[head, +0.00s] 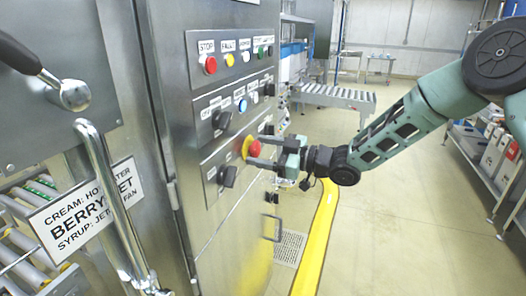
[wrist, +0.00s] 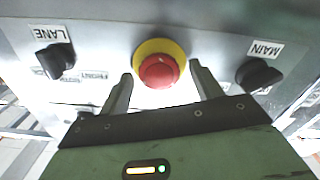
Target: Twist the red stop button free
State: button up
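The red stop button (head: 254,147) is a mushroom head on a yellow collar (head: 245,148), on the lower part of the steel control panel in the head view. It also shows in the wrist view (wrist: 159,71), facing me, with its yellow collar around it. My gripper (head: 252,150) reaches in from the right, level with the button. In the wrist view my gripper (wrist: 157,80) is open, with one finger on each side of the button. Gaps show between the fingers and the red head, so it is not clamped.
Black rotary knobs labelled LANE (wrist: 55,60) and MAIN (wrist: 258,75) flank the button in the wrist view. A smaller red STOP lamp or button (head: 209,65) sits higher on the panel. A steel handle (head: 108,195) stands at left.

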jog(key=b+v, duration=0.4)
jog(key=v, duration=1.3)
jog(key=shift+d, duration=0.2)
jog(key=shift+s, duration=0.1)
